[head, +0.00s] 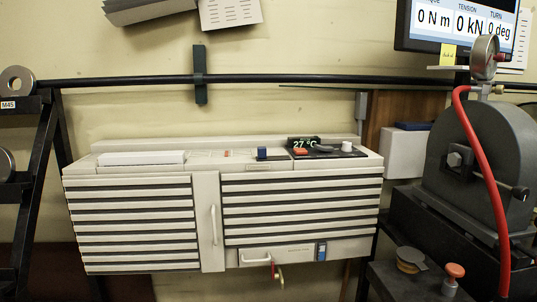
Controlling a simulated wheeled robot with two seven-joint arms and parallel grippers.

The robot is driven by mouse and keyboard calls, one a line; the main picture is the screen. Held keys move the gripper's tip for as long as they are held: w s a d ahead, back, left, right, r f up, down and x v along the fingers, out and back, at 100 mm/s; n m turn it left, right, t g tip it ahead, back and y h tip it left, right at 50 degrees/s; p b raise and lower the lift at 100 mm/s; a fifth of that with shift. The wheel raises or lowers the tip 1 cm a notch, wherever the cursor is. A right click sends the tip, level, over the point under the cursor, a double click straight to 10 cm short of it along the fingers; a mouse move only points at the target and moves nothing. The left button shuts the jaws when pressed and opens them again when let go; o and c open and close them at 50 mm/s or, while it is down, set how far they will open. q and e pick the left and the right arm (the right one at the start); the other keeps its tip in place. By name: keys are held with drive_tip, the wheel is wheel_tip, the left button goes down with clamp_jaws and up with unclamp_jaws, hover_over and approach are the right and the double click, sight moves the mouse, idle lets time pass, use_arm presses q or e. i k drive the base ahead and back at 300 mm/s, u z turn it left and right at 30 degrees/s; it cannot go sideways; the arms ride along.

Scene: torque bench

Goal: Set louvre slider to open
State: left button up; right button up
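A cream wall unit (208,222) with dark horizontal louvre slats (300,205) stands in the middle of the head view. A small blue upright knob (262,153) sits on its top face, left of the black control panel, and looks like the louvre slider. A slotted grille lies to its left. Its track and end marks are too small to read, so I cannot tell its setting. Another blue piece, a small switch (322,251), is low on the unit's front right. Neither of my grippers is in view.
The black panel (357,153) carries a 27 °C display (303,143), an orange button (301,151) and a white knob (348,146). A black pipe (270,79) runs above. A grey machine (490,150) with a red hose (487,180) stands right. Space above the unit's top is clear.

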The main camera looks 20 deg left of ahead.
sight(261, 150)
drive_tip(key=k, duration=0.9)
drive_tip(key=u, duration=1.25)
drive_tip(key=i, duration=1.15)
drive_tip(key=z, duration=1)
drive_tip(key=i, duration=0.7)
drive_tip(key=z, duration=0.85)
